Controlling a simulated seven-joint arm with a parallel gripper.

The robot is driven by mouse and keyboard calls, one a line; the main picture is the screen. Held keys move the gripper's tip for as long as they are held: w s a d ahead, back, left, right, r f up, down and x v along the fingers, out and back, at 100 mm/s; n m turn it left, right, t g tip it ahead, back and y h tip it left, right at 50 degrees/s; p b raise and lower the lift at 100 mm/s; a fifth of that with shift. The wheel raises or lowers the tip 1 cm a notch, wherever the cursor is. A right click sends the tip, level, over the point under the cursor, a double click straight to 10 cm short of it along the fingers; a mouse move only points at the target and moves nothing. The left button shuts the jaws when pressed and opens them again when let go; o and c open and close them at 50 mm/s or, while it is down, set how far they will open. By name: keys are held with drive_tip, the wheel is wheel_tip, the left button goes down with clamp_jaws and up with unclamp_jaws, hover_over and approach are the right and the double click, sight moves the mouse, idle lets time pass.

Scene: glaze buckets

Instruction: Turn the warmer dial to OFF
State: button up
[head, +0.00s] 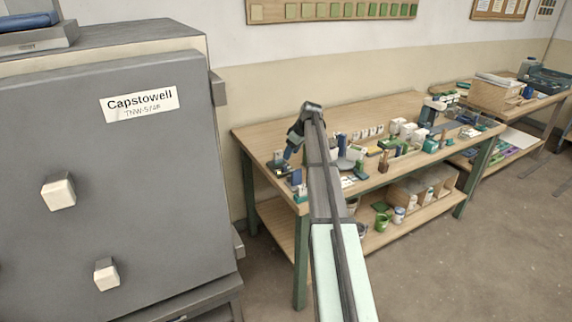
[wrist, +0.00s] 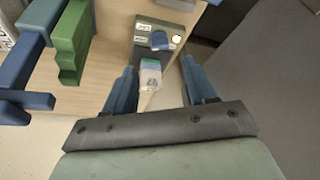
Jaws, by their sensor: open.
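The warmer (wrist: 150,54) appears as a dark box near the table's edge in the wrist view, with small white labels on its face. A blue knob (wrist: 160,41), which looks like the dial, sits on that face, with a small pale orange-rimmed spot beside it. The label wording and the dial's exact setting are too small to read. My gripper (wrist: 158,65) is open, its two blue fingers apart with nothing gripped, pointing toward the box and short of the knob. In the head view my gripper (head: 291,151) is over the table's left end, and the dial cannot be made out.
A small pale item with a green top (wrist: 151,73) is near the box. Green (wrist: 70,40) and blue (wrist: 38,18) objects stand to the left in the wrist view. The wooden table (head: 262,131) carries several containers; a grey cabinet (head: 130,190) stands at left.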

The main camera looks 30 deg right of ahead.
sight(285, 165)
drive_tip(key=x, duration=0.7)
drive_tip(key=shift+w+f, duration=0.15)
drive_tip(key=shift+f, duration=0.1)
clamp_jaws()
idle(0.3)
